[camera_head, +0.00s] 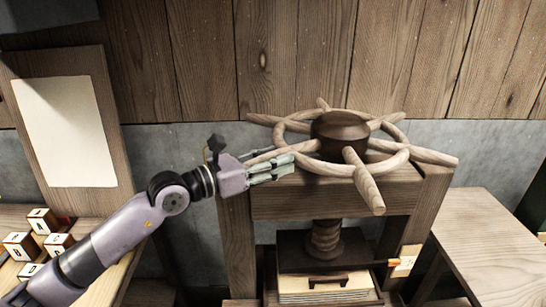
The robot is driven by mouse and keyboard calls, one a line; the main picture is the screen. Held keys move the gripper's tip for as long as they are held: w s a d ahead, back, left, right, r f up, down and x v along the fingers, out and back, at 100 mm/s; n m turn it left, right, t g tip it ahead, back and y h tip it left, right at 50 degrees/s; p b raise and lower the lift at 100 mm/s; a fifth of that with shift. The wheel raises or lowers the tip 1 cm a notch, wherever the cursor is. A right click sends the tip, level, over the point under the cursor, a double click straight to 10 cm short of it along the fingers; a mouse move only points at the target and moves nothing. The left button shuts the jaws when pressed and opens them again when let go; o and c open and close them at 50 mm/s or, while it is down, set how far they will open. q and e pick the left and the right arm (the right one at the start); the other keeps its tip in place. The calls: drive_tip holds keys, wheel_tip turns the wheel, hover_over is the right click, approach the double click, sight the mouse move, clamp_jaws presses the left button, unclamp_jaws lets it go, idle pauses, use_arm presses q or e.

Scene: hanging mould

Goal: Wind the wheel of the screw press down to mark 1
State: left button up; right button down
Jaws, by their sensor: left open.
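The screw press has a wooden frame (330,200) with a spoked wooden wheel (405,158) lying flat on top around a dark round hub (340,135). One spoke points towards me and others stick out to the sides. A threaded screw (323,240) shows below the beam, above a dark pressing block (300,252). A small pale tag (405,262) with an orange pointer beside it is at the right post; its marks are too small to read. My left gripper (290,166) is open at the wheel's left side, by a left spoke; contact is unclear. My right gripper is not in view.
A light stack with a dark handle (328,281) lies under the pressing block. A board with a blank sheet (65,130) leans at the left, above a table with several small marked blocks (43,220). A bare wooden table (500,240) stands at the right.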

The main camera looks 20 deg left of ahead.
use_arm(q)
drive_tip(key=shift+c, duration=0.5)
clamp_jaws()
